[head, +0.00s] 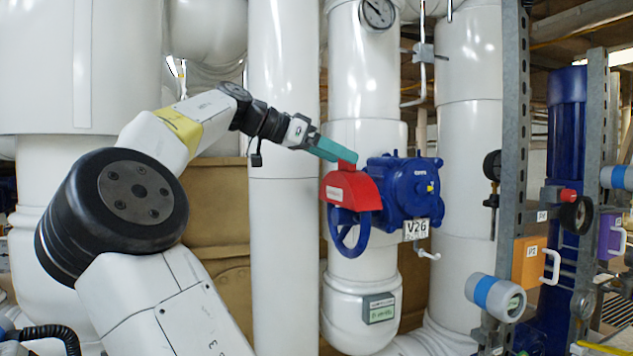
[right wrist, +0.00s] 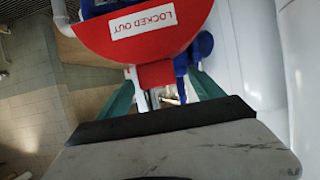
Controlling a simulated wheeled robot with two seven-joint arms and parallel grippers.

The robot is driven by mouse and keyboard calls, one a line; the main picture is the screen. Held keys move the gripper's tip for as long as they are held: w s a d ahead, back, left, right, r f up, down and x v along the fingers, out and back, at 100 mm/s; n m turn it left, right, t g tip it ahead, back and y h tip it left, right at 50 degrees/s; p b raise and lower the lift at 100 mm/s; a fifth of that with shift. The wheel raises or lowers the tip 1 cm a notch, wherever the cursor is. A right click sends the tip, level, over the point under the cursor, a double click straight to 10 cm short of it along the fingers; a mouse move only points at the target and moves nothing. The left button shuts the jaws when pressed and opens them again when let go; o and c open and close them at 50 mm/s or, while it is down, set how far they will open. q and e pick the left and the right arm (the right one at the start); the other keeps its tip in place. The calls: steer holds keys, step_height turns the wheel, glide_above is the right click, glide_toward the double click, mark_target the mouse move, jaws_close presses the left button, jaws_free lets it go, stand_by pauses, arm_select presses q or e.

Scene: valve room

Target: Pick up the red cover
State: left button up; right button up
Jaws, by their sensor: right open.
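The red cover (head: 350,190) sits over the upper part of the blue handwheel (head: 347,240) on the blue valve body (head: 400,190) tagged V26. In the right wrist view the red cover (right wrist: 150,28) shows a white "LOCKED OUT" label, upside down. My right gripper (head: 344,156) has teal fingers and is at the cover's top edge. In the wrist view its fingers stand open on either side of the cover's red tab (right wrist: 156,74), with gaps visible beside it. My left gripper is not in view.
White vertical pipes (head: 283,220) stand left of and behind the valve. A pressure gauge (head: 377,13) is above.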

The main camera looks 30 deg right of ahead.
steer(key=x, duration=0.5)
steer(key=shift+s+d+f, duration=0.25)
steer(key=shift+s+d, duration=0.05)
steer(key=c, duration=1.6)
steer(key=shift+c, duration=0.2)
steer(key=shift+r, duration=0.1)
